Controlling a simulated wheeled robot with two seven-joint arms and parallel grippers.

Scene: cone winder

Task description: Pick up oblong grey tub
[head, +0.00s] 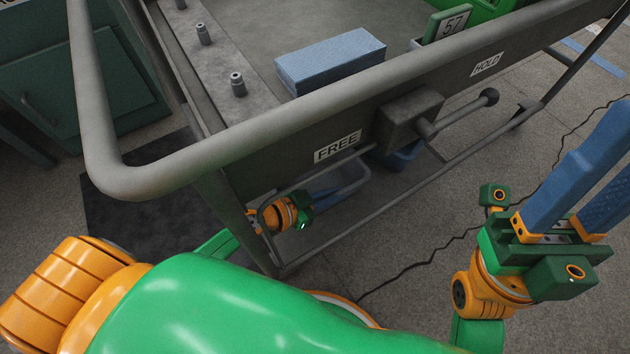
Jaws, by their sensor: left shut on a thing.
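The oblong grey tub (352,186) is low down beneath the side of the machine table, partly hidden by the rail and by my gripper. My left gripper (328,195) reaches in under the table edge, its blue fingers at the tub's near left part, and is shut on it. The exact grip on the wall is hard to see. I cannot tell whether the tub touches the floor. My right gripper (618,150) is at the right edge, pointing up, its blue fingers apart with nothing visible between them; one finger is partly cut off.
The grey table frame (235,150) with its thick handrail and FREE label (338,147) stands over the tub. A lever (465,108) sticks out at right. A blue bin (402,158) is behind the tub. A blue block (330,62) lies on top. A black cable (425,262) crosses the floor.

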